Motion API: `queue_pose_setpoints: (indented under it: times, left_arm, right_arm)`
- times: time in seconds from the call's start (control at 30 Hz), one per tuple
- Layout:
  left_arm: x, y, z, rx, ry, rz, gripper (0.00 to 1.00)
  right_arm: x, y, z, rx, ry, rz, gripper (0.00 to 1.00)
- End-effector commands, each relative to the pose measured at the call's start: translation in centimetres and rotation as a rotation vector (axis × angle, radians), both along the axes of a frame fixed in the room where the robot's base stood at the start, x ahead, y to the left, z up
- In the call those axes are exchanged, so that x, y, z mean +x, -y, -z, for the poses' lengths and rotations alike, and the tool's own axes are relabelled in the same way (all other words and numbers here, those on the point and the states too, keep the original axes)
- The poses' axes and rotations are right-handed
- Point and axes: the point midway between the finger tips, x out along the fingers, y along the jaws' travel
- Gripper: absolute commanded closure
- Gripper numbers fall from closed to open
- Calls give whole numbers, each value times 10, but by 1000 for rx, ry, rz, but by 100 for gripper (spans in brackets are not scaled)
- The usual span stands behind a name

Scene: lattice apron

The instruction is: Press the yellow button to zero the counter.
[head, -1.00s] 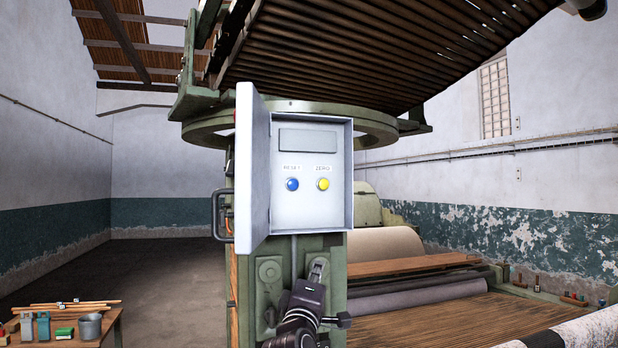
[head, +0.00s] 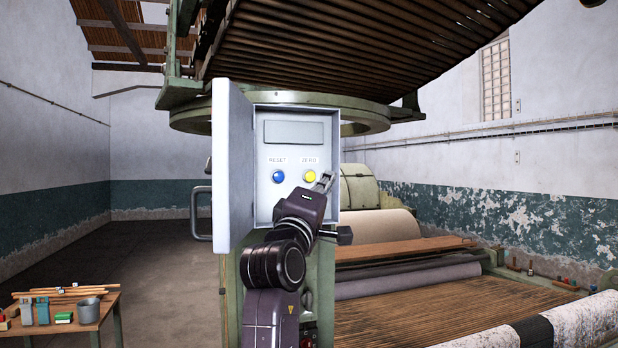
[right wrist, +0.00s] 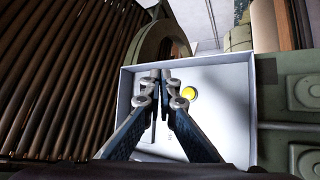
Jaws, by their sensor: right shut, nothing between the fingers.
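The yellow button (head: 310,176) sits under the ZERO label inside the open grey control box (head: 248,212). It also shows in the right wrist view (right wrist: 189,93), just right of my fingertips. The blue button (head: 278,176) is to its left under the RESET label. A blank grey display (head: 293,132) is above both. My right gripper (head: 325,178) is shut and empty, raised in front of the box just right of the yellow button. In the right wrist view its closed fingers (right wrist: 161,75) point into the box. I cannot tell any contact with the button. My left gripper is not in view.
The box door (head: 232,165) stands open on the left. A green machine ring (head: 362,118) and slatted roller deck are above the box. A wooden table (head: 88,325) with a bucket and small items stands lower left. Open floor lies between.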

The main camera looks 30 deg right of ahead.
Motion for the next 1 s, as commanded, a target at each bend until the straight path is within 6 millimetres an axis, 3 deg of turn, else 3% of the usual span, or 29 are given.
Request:
queue_pose_setpoints:
  times: [0.17,0.7,1.0]
  left_arm:
    - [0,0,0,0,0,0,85]
    - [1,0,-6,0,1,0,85]
    - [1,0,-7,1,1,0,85]
  right_arm:
    - [10,2,0,-2,-2,0,100]
    - [76,18,-1,-2,-2,0,100]
    - [85,21,0,-1,1,0,100]
